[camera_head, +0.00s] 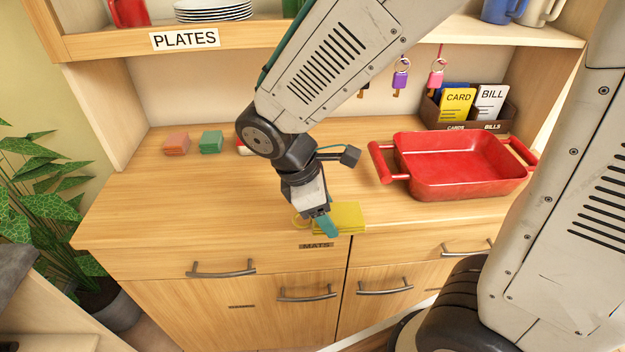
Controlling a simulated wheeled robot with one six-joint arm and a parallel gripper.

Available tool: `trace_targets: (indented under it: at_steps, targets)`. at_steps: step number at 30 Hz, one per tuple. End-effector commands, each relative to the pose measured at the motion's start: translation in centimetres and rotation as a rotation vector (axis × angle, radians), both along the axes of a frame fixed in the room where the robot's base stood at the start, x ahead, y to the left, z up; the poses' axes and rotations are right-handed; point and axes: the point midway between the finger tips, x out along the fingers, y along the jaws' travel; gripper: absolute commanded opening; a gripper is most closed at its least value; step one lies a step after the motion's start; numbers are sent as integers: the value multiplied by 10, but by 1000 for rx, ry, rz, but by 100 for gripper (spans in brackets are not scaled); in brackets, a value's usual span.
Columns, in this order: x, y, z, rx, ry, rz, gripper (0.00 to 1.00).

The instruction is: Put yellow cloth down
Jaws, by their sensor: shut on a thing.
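The yellow cloth (344,217) is a folded yellow piece at the front edge of the wooden counter, above the MATS label. My gripper (325,225) points down at the cloth's left side, with a teal fingertip in front of it. The gripper is shut on the cloth, which appears level and at or very near the counter top. A small yellow loop shows just left of the fingers. The far finger is hidden.
A red tray (455,165) with handles stands right on the counter (180,210). Behind it is a card and bill holder (467,112). A shelf with plates (213,10) hangs above.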

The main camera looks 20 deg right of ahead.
Motion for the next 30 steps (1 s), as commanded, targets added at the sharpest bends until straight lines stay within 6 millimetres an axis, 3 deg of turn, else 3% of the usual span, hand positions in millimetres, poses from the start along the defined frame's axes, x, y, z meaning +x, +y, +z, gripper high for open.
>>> trace_targets:
  at_steps: [9, 15, 20, 27, 30]
  targets:
    - [86, -17, -9, -1, 1, -4, 41]
    - [121, -24, -12, 0, -1, -4, 41]
    - [129, -26, -15, -1, 1, -4, 41]
    - [128, -26, -44, -1, 3, -2, 41]
    - [128, -26, -48, -1, 0, -3, 41]
